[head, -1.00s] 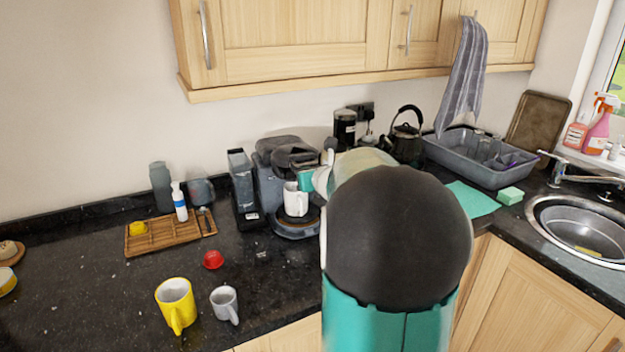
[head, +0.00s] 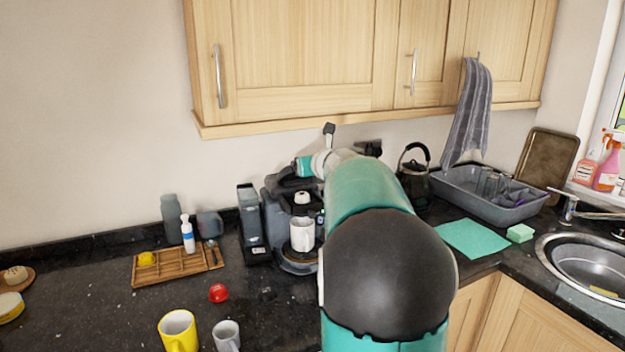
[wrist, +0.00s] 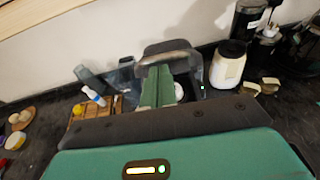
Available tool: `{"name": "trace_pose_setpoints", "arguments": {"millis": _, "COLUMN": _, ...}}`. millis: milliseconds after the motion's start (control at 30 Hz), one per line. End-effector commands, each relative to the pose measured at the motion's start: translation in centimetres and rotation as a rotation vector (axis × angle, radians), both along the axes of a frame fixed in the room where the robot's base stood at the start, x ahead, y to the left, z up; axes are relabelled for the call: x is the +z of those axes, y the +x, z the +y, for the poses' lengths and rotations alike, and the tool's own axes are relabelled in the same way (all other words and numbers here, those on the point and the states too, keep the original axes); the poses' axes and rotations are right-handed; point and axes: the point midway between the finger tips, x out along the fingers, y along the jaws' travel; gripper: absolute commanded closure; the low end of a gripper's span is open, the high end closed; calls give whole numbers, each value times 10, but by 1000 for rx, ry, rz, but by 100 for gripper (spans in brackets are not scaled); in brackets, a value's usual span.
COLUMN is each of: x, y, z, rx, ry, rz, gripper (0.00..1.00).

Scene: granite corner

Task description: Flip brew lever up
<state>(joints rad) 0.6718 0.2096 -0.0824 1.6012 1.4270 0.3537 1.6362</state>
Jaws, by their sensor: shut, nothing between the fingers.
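The dark coffee machine (head: 272,222) stands on the counter against the wall, with a white mug (head: 302,234) on its drip tray. It also shows in the wrist view (wrist: 172,48), where its top has a dark rounded arch. I cannot tell clearly which part is the brew lever; my gripper and arm cover some of the machine's top. My gripper (head: 302,167) is shut and empty at the top of the machine, beside its dark upper part. In the wrist view its green fingers (wrist: 156,87) lie together over the machine's front; contact is unclear.
A wooden tray (head: 163,268) with small items, a red pod (head: 218,293), a yellow mug (head: 178,330) and a grey mug (head: 226,336) are to the left. A black kettle (head: 414,185) stands right. Wall cabinets (head: 300,55) overhang the counter. Counter left of the mugs is mostly clear.

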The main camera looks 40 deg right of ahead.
Motion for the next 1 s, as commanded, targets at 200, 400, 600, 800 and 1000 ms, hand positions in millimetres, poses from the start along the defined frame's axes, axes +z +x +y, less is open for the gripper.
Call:
{"name": "trace_pose_setpoints", "arguments": {"millis": 200, "x": 12, "y": 10, "z": -4, "rx": 1, "ry": 1, "rz": -1, "gripper": 100}}
{"name": "trace_pose_setpoints", "arguments": {"millis": 400, "x": 17, "y": 12, "z": -6, "rx": 0, "ry": 0, "rz": -2, "gripper": 100}}
{"name": "trace_pose_setpoints", "arguments": {"millis": 600, "x": 18, "y": 12, "z": -6, "rx": 0, "ry": 0, "rz": -3, "gripper": 100}}
{"name": "trace_pose_setpoints", "arguments": {"millis": 800, "x": 17, "y": 12, "z": -5, "rx": 1, "ry": 0, "rz": -2, "gripper": 100}}
{"name": "trace_pose_setpoints", "arguments": {"millis": 1000, "x": 23, "y": 4, "z": -5, "rx": 1, "ry": -1, "rz": -3, "gripper": 100}}
